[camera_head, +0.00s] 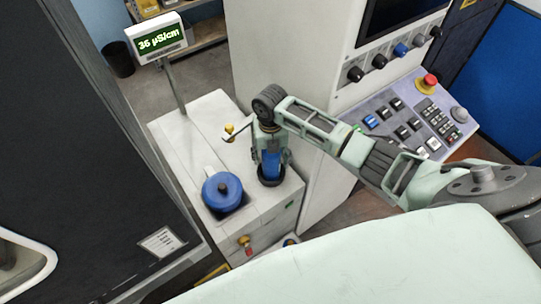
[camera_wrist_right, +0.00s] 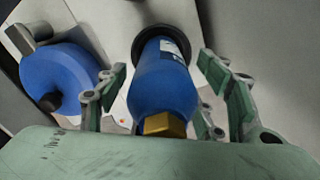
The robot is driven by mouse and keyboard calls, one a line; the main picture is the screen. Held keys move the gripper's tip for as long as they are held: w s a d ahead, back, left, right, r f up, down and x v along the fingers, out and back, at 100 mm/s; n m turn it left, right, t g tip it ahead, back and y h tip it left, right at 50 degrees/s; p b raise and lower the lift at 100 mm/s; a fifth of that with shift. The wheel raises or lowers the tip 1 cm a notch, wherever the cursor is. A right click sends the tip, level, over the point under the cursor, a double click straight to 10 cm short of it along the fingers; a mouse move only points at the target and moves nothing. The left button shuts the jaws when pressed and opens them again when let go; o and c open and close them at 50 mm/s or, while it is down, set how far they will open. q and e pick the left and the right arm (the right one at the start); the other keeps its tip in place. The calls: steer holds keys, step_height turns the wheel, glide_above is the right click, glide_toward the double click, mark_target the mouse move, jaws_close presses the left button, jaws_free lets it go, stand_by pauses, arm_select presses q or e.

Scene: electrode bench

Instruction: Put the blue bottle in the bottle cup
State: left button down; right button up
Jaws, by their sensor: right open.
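The blue bottle (camera_head: 271,164) stands upright with its base inside the black bottle cup (camera_head: 270,181) on the white bench. In the right wrist view the bottle (camera_wrist_right: 162,85) shows its gold cap towards me and a label near its far end, ringed by the cup's dark rim (camera_wrist_right: 191,27). My right gripper (camera_head: 270,157) is above the cup with its fingers on either side of the bottle. It is open, and in the wrist view gaps show between the fingers and the bottle. My left gripper is not in view.
A blue round-lidded vessel (camera_head: 222,191) stands left of the bottle, close to my gripper. A display on a post (camera_head: 158,40) rises behind it. A control panel (camera_head: 413,118) with a red button is to the right. A dark cabinet (camera_head: 75,150) bounds the left side.

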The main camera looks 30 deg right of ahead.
step_height(320, 180, up, 12)
steer(key=b, duration=0.2)
steer(key=shift+r+b, duration=0.1)
steer(key=shift+b, duration=0.2)
